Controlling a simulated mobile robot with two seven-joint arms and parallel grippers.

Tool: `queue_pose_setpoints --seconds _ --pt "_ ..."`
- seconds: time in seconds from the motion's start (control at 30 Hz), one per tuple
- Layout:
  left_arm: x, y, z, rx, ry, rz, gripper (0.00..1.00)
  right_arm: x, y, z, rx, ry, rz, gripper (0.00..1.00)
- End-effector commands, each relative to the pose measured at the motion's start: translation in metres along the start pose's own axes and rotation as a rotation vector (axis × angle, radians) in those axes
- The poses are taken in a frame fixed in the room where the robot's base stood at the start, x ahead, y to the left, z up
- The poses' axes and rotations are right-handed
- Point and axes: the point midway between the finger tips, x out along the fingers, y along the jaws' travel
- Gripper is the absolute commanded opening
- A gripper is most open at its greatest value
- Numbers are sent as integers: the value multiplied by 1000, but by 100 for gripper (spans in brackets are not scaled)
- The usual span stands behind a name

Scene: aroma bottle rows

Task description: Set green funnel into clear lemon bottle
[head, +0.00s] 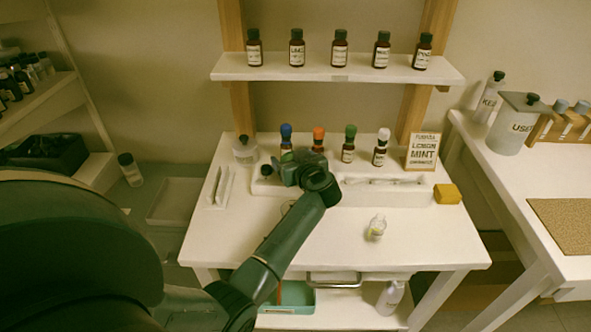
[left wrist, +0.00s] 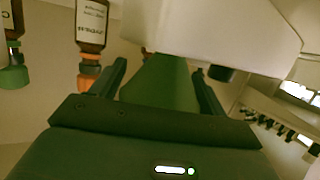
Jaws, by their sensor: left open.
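The clear lemon bottle (head: 376,228), small with pale yellowish contents, stands uncapped on the front right of the white table. My left gripper (head: 288,172) is over the middle of the table, near the white riser, well left of and behind the bottle. In the left wrist view its two fingers (left wrist: 160,80) are apart. A green tapered shape (left wrist: 158,82) shows between them; I cannot tell for sure whether it is the green funnel or whether the fingers touch it. The funnel is not clearly seen in the head view. My right gripper is not in view.
Dark bottles with blue (head: 286,130), orange (head: 318,134), green (head: 350,131) and white (head: 384,134) caps stand behind the gripper. The table's front right is mostly clear around the bottle.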

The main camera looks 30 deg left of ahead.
Motion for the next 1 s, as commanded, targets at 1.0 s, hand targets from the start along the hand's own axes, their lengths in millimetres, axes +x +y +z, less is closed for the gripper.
queue_pose_setpoints --seconds 1.0 --pt "-6 0 -19 -4 1 0 42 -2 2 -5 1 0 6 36"
